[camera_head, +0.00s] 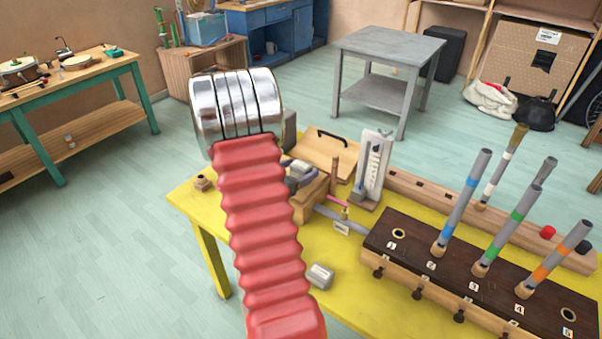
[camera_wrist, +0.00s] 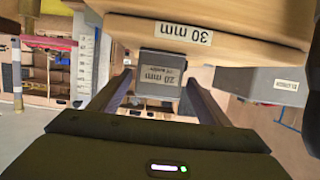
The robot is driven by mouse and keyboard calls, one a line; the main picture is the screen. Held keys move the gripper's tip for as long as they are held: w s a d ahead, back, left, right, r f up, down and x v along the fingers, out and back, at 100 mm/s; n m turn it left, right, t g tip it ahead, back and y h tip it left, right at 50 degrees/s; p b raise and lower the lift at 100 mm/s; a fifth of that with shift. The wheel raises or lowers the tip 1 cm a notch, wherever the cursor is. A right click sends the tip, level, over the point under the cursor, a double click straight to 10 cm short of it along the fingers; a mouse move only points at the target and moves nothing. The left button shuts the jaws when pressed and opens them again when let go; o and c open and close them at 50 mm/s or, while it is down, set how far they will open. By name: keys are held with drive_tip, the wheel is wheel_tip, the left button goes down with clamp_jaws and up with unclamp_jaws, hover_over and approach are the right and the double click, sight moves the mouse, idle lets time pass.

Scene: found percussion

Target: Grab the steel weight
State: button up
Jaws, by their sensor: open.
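A small grey metal block (camera_head: 320,275) with a pale label lies on the yellow table, near its front edge in the head view; it looks like a steel weight. In the wrist view, my gripper (camera_wrist: 155,98) is open, with dark fingers to either side of a grey block (camera_wrist: 158,72) labelled "20 mm". I cannot tell whether the fingers touch it, or whether it is the block seen in the head view. My red ribbed arm with chrome rings hides part of the table in the head view, and I cannot make out the fingertips there.
A wooden block (camera_wrist: 190,35) labelled "30 mm" is close above the fingers in the wrist view. Another grey labelled piece (camera_wrist: 270,84) is to their right. On the yellow table (camera_head: 335,305), a dark-topped rack (camera_head: 455,262) holds several upright tubes, and a white gauge (camera_head: 374,165) stands behind.

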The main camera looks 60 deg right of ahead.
sight(307, 165)
drive_tip(key=x, duration=0.5)
drive_tip(key=shift+s+r, duration=0.15)
idle(0.3)
drive_tip(key=c, duration=1.6)
